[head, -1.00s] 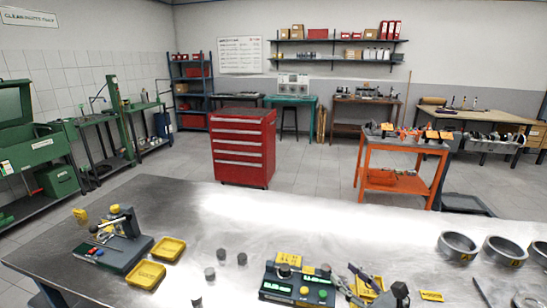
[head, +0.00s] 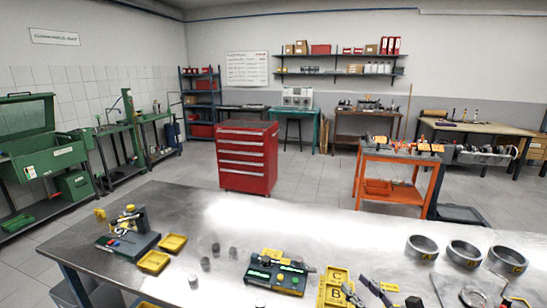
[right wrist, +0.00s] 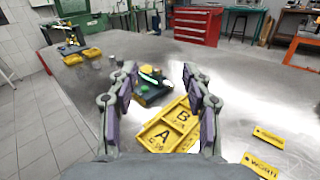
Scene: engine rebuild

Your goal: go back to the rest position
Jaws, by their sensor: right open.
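My right gripper (head: 365,290) is at the bottom edge of the head view, to the right of a yellow tray marked with letters (head: 333,287). In the right wrist view my right gripper (right wrist: 158,75) is open, with nothing between its fingers. That view shows the lettered tray (right wrist: 168,128) lying on the bench beyond the fingers, apart from them. My left gripper is in neither view.
The steel bench (head: 330,228) is clear along its far side. Metal rings (head: 421,248) stand at the right. Yellow bins (head: 154,262), a small fixture (head: 128,240) and dark cylinders (head: 205,264) are at the left. A red tool cabinet (head: 247,157) and an orange cart (head: 398,175) stand beyond.

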